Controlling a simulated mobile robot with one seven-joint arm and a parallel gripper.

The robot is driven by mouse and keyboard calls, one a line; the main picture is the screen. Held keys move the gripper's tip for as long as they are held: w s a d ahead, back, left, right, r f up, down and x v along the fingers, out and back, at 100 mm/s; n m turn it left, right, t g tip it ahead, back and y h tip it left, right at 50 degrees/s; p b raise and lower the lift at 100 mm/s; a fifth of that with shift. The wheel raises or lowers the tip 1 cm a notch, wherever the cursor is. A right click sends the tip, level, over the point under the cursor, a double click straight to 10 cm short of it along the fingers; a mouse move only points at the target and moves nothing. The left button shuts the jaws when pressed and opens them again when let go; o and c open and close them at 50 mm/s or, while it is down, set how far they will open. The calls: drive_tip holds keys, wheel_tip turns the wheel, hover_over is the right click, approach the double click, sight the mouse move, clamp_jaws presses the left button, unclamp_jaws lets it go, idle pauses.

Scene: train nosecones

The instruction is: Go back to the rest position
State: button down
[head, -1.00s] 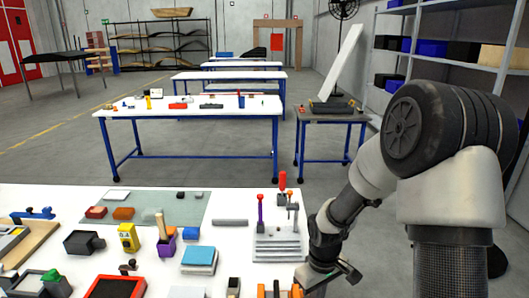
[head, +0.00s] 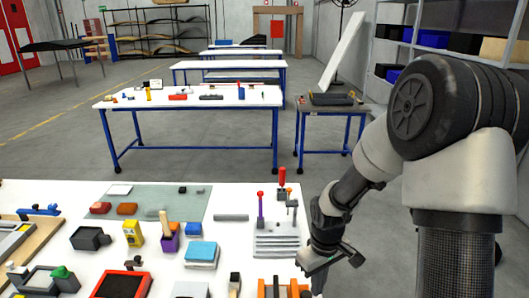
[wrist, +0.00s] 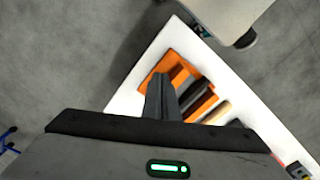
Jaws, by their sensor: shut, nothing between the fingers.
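My gripper (head: 318,288) hangs beside the right edge of the white workbench (head: 150,195), low in the head view. Its fingertips are hard to make out there. In the wrist view my gripper (wrist: 161,98) shows dark fingers together, with nothing held between them. Beyond the fingers is an orange holder (wrist: 160,70) with dark and wooden-coloured pieces lying in it. The same orange holder (head: 262,289) is cut off by the bottom of the head view.
A grey stepped block (head: 277,246) with upright tools stands at the bench's right end, close to my arm. Several blocks and tools cover the rest of the bench. Open grey floor (head: 240,158) lies behind it, before another blue-legged table (head: 200,102).

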wheel_tip(320, 180, up, 11)
drive_tip(key=s+d+m+t, duration=0.1)
drive_tip(key=s+m+t, duration=0.1)
drive_tip(key=s+r+m+t, duration=0.3)
drive_tip(key=s+r+m, duration=0.1)
drive_tip(key=s+r, duration=0.9)
wheel_tip(320, 180, up, 3)
drive_tip(key=shift+s+a+r+t, duration=0.15)
drive_tip(key=shift+s+a+t, duration=0.15)
drive_tip(key=shift+a, duration=0.1)
